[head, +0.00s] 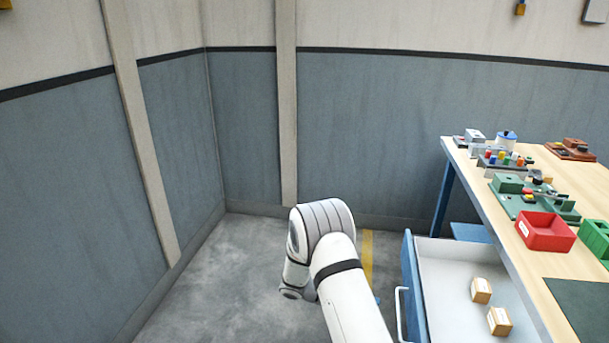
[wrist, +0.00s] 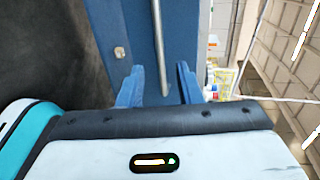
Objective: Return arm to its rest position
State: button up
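My gripper (wrist: 160,68) shows in the wrist view as two blue fingers set apart, with no object held between them. A pale grey bar (wrist: 158,38), which looks like the drawer handle, runs along a blue panel and lines up with the gap between the fingers. Whether the fingers touch it, I cannot tell. In the head view my white arm is bent beside the drawer, and its gripper is mostly hidden behind the arm. The open drawer (head: 452,258) has a blue front and a white handle (head: 400,315).
Two small boxes, one (head: 481,290) behind the other (head: 499,321), lie in the drawer. The wooden workbench (head: 483,180) holds a red bin (head: 545,231), a green bin (head: 597,238) and several fixtures. Open grey floor (head: 235,270) lies left of my arm, bounded by walls.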

jog(key=s+a+r+m+y, duration=0.1)
jog(key=s+r+m+y, duration=0.85)
jog(key=r+m, duration=0.65)
jog(key=s+a+r+m+t+y, duration=0.2)
jog(key=s+r+m+t, duration=0.1)
jog(key=s+m, duration=0.4)
jog(key=s+a+r+m+t+y, duration=0.3)
jog(key=s+r+m, duration=0.1)
jog(key=s+m, duration=0.3)
jog(key=m, duration=0.2)
jog(key=shift+a+r+m+t, duration=0.3)
jog(key=shift+r+m+t, duration=0.05)
jog(key=shift+m+t, duration=0.05)
